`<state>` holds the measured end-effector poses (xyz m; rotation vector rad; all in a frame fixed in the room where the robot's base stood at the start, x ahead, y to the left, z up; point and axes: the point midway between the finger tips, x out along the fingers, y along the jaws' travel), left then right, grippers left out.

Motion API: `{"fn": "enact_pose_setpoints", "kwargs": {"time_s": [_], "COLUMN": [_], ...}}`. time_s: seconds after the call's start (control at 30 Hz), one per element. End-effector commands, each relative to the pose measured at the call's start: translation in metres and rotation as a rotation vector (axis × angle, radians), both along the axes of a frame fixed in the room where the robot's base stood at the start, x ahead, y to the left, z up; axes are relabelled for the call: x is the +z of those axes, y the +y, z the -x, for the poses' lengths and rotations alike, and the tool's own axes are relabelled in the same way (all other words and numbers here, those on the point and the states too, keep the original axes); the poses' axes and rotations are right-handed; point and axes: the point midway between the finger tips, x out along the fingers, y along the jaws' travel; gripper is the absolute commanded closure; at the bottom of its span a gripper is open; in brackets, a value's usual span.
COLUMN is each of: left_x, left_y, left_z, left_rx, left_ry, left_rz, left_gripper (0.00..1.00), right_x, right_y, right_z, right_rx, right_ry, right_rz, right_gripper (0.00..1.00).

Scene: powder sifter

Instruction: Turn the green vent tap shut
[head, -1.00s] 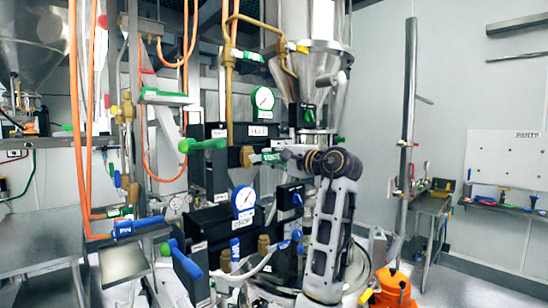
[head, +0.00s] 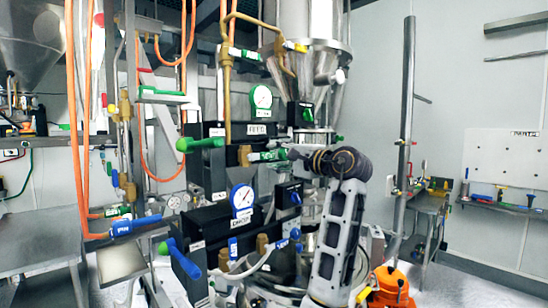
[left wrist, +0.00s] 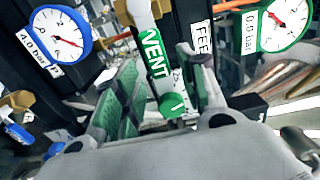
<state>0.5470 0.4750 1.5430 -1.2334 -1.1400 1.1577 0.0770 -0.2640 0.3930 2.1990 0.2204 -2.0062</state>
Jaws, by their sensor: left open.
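The green vent tap (head: 266,155) sticks out from a brass fitting in the middle of the head view, its handle lying roughly level. In the left wrist view, its handle (left wrist: 157,60) reads VENT and ends in a round green tip. My left gripper (head: 284,154) is at the handle's right end in the head view. In the left wrist view, my left gripper (left wrist: 165,92) is open, with one finger on each side of the handle. I cannot tell whether either finger touches it. My right gripper is not in view.
A green-rimmed gauge (head: 262,97) stands above the vent tap and a blue-rimmed gauge (head: 243,197) below. Another green handle (head: 201,144) juts out to the left. A small green knob (head: 308,115) sits above my wrist. A blue knob (head: 296,198) lies below it.

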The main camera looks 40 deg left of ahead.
Motion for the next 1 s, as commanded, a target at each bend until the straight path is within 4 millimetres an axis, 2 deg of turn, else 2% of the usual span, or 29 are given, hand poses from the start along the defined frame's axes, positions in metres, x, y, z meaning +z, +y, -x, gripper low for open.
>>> {"fn": "enact_pose_setpoints", "kwargs": {"time_s": [0.53, 0.73, 1.0], "left_x": [0.0, -0.001, -0.001], "left_y": [-0.078, -0.091, -0.093], "left_z": [0.005, 0.006, 0.007], "left_rx": [-0.002, -0.001, 0.0], "left_ry": [0.002, 0.002, 0.001], "left_rz": [0.0, 0.001, 0.0], "left_gripper": [0.59, 0.59, 0.59], "right_x": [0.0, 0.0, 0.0], "right_y": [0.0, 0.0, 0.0], "right_z": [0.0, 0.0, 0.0], "right_rx": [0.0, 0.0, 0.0], "right_ry": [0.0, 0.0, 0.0], "right_rz": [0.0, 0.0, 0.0], "right_gripper": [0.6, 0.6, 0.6]}}
